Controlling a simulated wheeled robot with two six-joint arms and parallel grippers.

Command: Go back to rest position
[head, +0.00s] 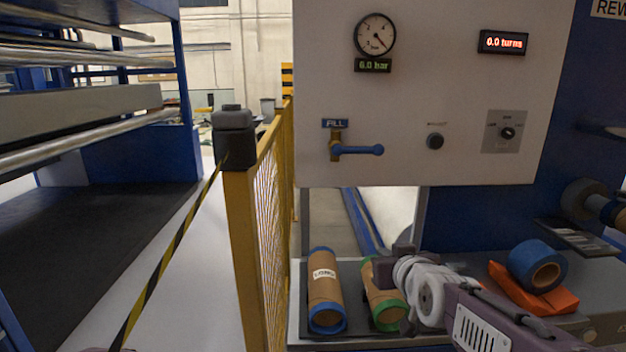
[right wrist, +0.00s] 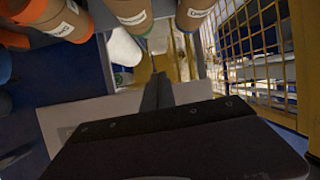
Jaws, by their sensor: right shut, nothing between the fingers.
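My right arm enters the head view from the lower right, and my right gripper (head: 398,256) is over the shelf below the white panel. It is shut and empty. It covers part of the green-ended brown roll (head: 383,305) behind it; I cannot tell whether they touch. In the right wrist view, the dark body of my right gripper fills the bottom and its narrow closed fingers (right wrist: 158,92) point up the picture.
Blue tape (head: 536,262) rests on an orange item (head: 530,298) at right. A yellow mesh fence (head: 270,200) stands left. The white panel (head: 440,100) has a blue-handled valve (head: 357,149) sticking out.

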